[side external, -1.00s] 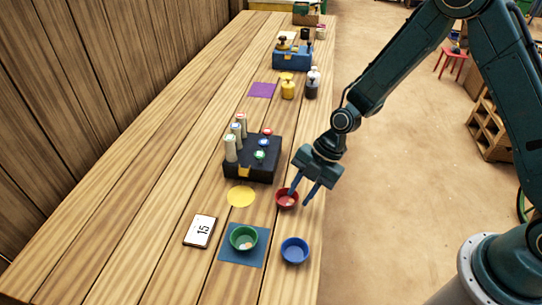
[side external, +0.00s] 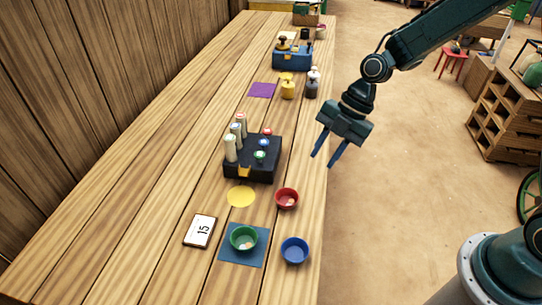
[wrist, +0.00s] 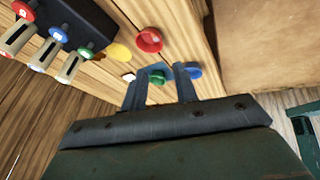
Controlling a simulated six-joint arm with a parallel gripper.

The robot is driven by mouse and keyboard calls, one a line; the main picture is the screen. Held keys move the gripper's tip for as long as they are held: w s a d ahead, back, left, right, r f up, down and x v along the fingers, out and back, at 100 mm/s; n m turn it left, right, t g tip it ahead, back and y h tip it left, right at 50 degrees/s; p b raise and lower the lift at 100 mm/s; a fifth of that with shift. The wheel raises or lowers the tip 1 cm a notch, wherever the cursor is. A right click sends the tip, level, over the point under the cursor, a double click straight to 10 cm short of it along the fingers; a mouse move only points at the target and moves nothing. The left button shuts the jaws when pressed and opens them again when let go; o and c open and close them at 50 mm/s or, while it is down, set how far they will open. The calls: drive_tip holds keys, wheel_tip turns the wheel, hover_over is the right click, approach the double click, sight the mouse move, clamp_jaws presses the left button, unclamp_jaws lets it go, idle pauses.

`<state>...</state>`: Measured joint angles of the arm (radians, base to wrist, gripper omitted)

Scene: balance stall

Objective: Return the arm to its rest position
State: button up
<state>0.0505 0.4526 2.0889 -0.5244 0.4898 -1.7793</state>
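My gripper (side external: 325,153) hangs above the table's right edge, higher than the bowls. Its two blue fingers are spread with nothing between them. In the wrist view the fingers (wrist: 160,85) also stand apart. The red bowl (side external: 287,199) sits on the table below and left of my gripper, with something small and pale inside. The blue bowl (side external: 295,250) stands right of the mat and looks empty.
A black box (side external: 237,170) with several pale cylinders and coloured buttons stands left of my gripper. A white card reading 15 (side external: 200,231), a yellow disc (side external: 241,196) and a purple square (side external: 262,90) lie on the table. Bottles and a blue box (side external: 292,60) stand farther back.

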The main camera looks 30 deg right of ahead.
drive_tip(key=shift+r, duration=0.1)
idle(0.3)
drive_tip(key=s+d+r+m+t+h, duration=0.3)
drive_tip(key=s+d+r+m, duration=0.2)
drive_tip(key=s+r+m, duration=0.55)
drive_tip(key=s+d+r+m+t+h, duration=0.1)
drive_tip(key=s+d+r+m, duration=0.4)
drive_tip(key=s+m, duration=0.6)
drive_tip(key=shift+s+r+m+t+h, duration=0.2)
drive_tip(key=shift+r+m+t+h, duration=0.35)
drive_tip(key=shift+r, duration=0.7)
